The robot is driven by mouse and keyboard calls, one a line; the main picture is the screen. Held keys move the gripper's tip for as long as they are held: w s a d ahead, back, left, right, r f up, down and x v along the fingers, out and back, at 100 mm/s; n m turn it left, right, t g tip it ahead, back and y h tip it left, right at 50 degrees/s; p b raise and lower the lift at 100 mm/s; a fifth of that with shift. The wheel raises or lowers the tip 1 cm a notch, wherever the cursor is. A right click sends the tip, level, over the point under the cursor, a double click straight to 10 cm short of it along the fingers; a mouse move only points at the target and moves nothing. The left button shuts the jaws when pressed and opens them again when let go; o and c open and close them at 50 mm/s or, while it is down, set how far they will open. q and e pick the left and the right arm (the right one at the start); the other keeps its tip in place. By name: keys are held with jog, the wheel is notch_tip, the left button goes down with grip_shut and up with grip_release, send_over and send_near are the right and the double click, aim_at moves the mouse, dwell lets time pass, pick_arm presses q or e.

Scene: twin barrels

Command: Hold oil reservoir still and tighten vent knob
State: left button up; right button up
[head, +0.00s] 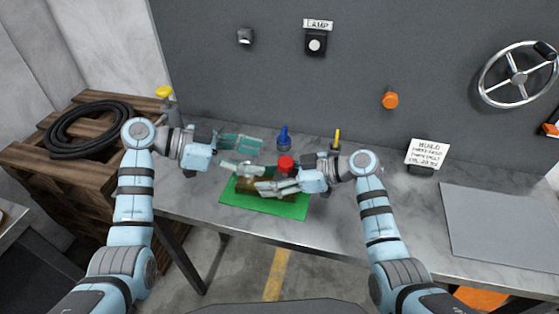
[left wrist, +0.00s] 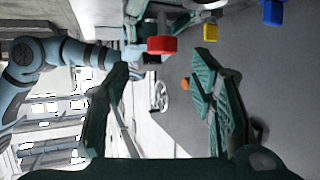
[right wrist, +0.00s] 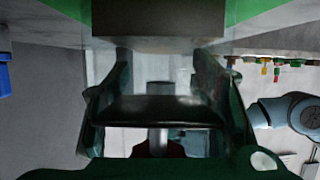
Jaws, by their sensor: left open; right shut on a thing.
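The oil reservoir (head: 247,187) stands on a green mat (head: 290,208), partly hidden by my grippers. Its red vent knob (head: 286,162) is on top. My right gripper (head: 283,179) is shut on the reservoir from the right. In the right wrist view, the fingers (right wrist: 158,75) lie on both sides of its clear body, with the brown oil (right wrist: 158,20) beyond. My left gripper (head: 262,155) is open and empty, just left of the knob. In the left wrist view, the knob (left wrist: 162,45) appears between and beyond the open fingers (left wrist: 164,66), apart from them.
A blue-topped item (head: 284,138) and a yellow-topped item (head: 336,140) stand behind the reservoir. A sign (head: 427,153) and a grey plate (head: 500,222) are at right. An oil can (head: 167,105) and a coiled hose (head: 90,128) are at left. A grey panel closes the back.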

aim_at(281, 163)
pick_arm(q)
jog(key=x, duration=0.6)
jog(key=shift+d+f, duration=0.1)
jog(key=shift+d, duration=0.3)
jog(key=c, duration=1.2)
